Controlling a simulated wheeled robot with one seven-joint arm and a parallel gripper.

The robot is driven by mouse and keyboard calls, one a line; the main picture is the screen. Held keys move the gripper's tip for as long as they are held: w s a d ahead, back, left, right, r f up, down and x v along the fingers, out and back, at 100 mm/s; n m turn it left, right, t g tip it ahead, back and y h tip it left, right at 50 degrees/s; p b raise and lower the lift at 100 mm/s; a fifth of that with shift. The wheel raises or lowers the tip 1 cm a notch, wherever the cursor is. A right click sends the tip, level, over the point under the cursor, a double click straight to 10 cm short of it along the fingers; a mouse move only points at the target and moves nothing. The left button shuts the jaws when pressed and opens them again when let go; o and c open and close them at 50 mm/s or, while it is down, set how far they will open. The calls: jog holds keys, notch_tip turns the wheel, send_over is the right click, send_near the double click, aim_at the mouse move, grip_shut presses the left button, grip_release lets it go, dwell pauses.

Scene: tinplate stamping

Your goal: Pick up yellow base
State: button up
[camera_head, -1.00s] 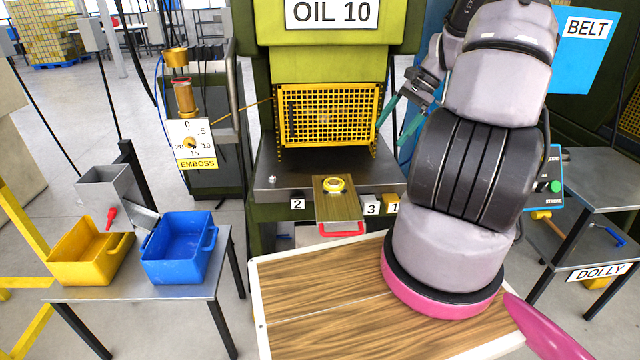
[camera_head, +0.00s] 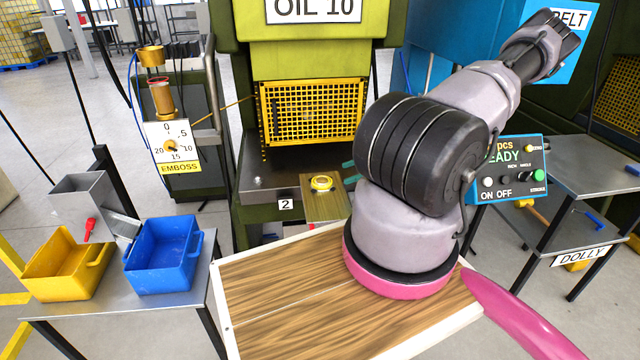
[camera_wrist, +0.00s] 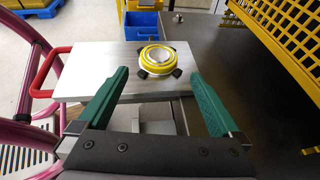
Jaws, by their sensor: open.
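The yellow base (camera_head: 321,183) is a round yellow ring with a pale centre. It sits on a flat plate (camera_head: 318,208) in front of the yellow mesh guard. In the wrist view the base (camera_wrist: 157,58) rests between small dark locating pieces on the bright metal plate (camera_wrist: 95,72), which has a red handle at its left. My gripper (camera_wrist: 158,74) has two teal fingers spread apart, with nothing between them. The base lies just beyond the fingertips, centred between them. In the head view only a bit of teal finger shows right of the plate; my arm hides the rest.
The yellow mesh guard (camera_head: 310,112) stands right behind the plate and also fills the wrist view's upper right (camera_wrist: 290,35). A blue bin (camera_head: 163,255) and a yellow bin (camera_head: 66,266) stand on a side table at left. A control panel (camera_head: 512,170) is at right.

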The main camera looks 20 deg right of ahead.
aim_at(326, 181)
jog(key=x, duration=0.7)
jog(key=shift+s+f, duration=0.1)
jog(key=shift+f, duration=0.15)
jog(key=c, duration=1.1)
